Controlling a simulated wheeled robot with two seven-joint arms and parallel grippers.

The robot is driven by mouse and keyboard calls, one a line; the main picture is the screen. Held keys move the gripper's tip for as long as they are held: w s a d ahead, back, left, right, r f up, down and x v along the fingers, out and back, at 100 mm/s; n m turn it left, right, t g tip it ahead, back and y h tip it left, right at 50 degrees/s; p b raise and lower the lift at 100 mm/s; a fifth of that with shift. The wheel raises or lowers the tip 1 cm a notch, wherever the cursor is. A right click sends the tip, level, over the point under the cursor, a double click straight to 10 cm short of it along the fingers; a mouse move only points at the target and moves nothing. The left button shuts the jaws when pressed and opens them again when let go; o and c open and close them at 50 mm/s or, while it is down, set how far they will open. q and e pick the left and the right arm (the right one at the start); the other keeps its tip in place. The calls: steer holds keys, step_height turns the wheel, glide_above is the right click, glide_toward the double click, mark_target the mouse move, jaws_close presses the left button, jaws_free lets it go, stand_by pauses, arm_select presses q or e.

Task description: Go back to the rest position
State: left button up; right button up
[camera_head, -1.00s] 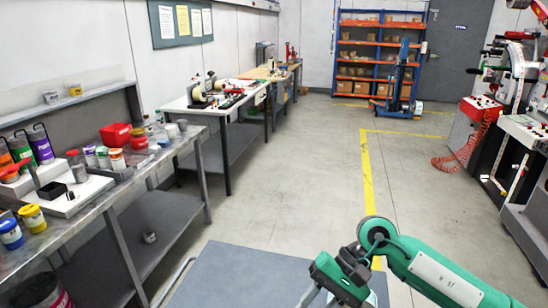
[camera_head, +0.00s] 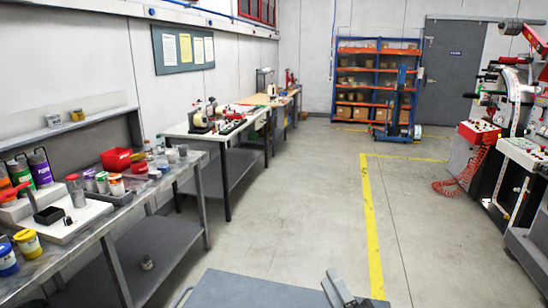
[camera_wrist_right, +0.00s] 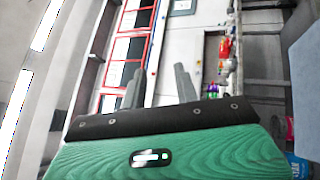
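My right gripper (camera_head: 341,288) shows only as grey finger parts at the bottom edge of the head view, right of centre. Its green arm is out of that picture. In the right wrist view, the two grey fingers of the right gripper (camera_wrist_right: 159,86) stand apart with nothing between them, so it is open and empty. The green gripper body with a dark strip fills the bottom of that view. My left gripper and left arm are in neither view.
A metal workbench (camera_head: 168,260) with paint pots, a red bin (camera_head: 116,159) and a white tray stands at left. A white table (camera_head: 225,132) stands behind it. A blue shelf (camera_head: 378,80) and red-and-white machine (camera_head: 480,131) stand farther off. The floor (camera_head: 310,190) is clear.

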steer(key=s+d+f+m+g+h, duration=0.3)
steer(key=d+f+m+g+h, duration=0.1)
steer(key=f+m, duration=0.35)
steer(key=s+d+f+m+g+h, duration=0.35)
steer(key=d+f+m, duration=0.2)
steer(key=f, duration=0.35)
steer(key=s+d+f+m+g, duration=0.1)
steer(key=s+f+m+g, duration=0.4)
steer(key=s, duration=0.4)
steer(key=s+d+f+m+g, duration=0.1)
steer(key=s+f+m+g, duration=0.25)
steer(key=s+f, duration=0.5)
step_height(320, 180, down, 31)
steer(key=s+n+g, duration=0.1)
steer(key=s+g, duration=0.1)
steer(key=s+d+f+g, duration=0.1)
steer(key=s+d+f, duration=0.2)
steer(key=s+f, duration=1.4)
steer(key=shift+s+f+h, duration=0.15)
steer(key=shift+s+h, duration=0.2)
steer(key=shift+s, duration=0.4)
